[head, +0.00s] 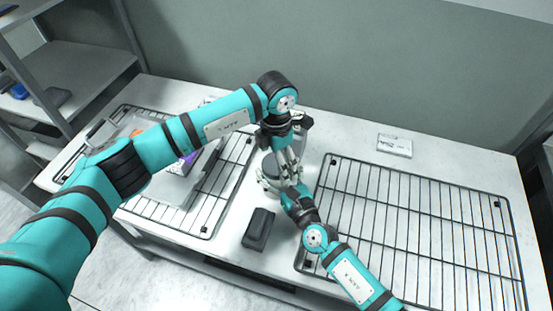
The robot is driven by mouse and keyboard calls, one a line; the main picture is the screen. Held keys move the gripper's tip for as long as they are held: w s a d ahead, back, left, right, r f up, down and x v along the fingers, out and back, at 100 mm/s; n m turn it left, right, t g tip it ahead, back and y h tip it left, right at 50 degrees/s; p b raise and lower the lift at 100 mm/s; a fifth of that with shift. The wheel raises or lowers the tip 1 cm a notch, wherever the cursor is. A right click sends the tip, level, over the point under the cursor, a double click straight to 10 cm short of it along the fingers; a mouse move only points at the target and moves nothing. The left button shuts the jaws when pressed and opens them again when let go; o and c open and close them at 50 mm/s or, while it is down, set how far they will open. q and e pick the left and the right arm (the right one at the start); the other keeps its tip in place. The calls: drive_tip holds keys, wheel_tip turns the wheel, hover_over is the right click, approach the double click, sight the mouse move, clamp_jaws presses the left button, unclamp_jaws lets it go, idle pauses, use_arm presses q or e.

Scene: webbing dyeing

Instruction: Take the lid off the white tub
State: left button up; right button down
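Both my grippers meet near the middle of the table. My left gripper (287,166) reaches down from above, and my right gripper (274,184) comes in from the front, close below it. A small round grey-and-white container (269,165) shows partly between and behind their fingers; it may be the white tub. The grippers hide most of it, so I cannot tell its lid from its body or whether the lid is on. Whether the fingers of either gripper are closed on it cannot be made out.
A black wire rack (420,211) lies at the right and another (212,204) at the left, under a grey tray (178,192) holding colored items. A dark box (258,229) stands at the front. A small labelled card (394,146) lies at the back. Shelving (80,70) stands left.

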use_arm(q)
drive_tip(key=shift+r, duration=2.3)
drive_tip(key=m, duration=0.1)
drive_tip(key=r+m, duration=0.1)
drive_tip(key=m, duration=0.2)
drive_tip(key=shift+r, duration=0.25)
drive_tip(key=m, duration=0.2)
drive_tip(key=r+m, duration=0.1)
drive_tip(key=m, duration=0.2)
drive_tip(key=shift+r+m, duration=0.3)
drive_tip(key=shift+r, duration=0.05)
drive_tip(key=shift+f, duration=0.2)
wheel_tip(320, 180, down, 8)
drive_tip(key=shift+r, duration=0.25)
drive_tip(key=shift+c, duration=0.3)
